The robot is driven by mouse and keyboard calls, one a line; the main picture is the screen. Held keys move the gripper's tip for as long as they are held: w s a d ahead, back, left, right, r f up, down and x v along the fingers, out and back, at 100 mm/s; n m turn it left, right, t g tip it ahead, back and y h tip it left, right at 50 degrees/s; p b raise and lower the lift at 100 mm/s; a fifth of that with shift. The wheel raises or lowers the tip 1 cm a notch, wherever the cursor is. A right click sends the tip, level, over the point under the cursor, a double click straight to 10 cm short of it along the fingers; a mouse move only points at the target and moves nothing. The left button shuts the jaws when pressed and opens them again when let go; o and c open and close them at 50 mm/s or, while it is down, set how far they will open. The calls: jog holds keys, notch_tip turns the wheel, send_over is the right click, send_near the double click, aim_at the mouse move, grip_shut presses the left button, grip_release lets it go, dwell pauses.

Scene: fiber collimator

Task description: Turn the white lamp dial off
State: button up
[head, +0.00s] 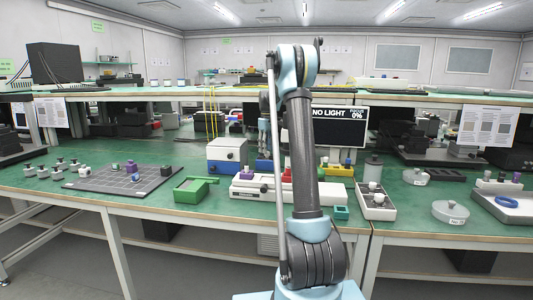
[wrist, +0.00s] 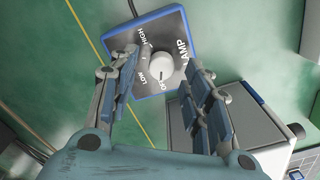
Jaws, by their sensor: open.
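In the wrist view the white lamp dial (wrist: 162,72) is a round knob on the grey top panel of a blue-edged lamp box (wrist: 177,24). The panel reads HIGH, LOW and LAMP, with a partly covered OFF beside the dial. Which mark the dial points at is too small to tell. My gripper (wrist: 161,64) is open, with one finger to the left of the dial and one to the right. Whether either finger touches it cannot be told. In the head view my arm hides the gripper and dial.
In the head view a screen (head: 340,127) reads NO LIGHT and FOCUS 0%. A green tray (head: 196,190), a white tray (head: 376,212) and a grey grid board (head: 100,181) lie on the green bench. A white box (wrist: 262,125) stands close right of my gripper in the wrist view.

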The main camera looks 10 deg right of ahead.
notch_tip(320, 180, up, 10)
dwell(0.4)
jog(key=shift+w, duration=0.1)
notch_tip(320, 180, up, 6)
jog(key=m, duration=1.5)
jog(key=f, duration=1.7)
jog(key=shift+s+f, duration=0.2)
jog(key=shift+f, duration=0.2)
grip_shut()
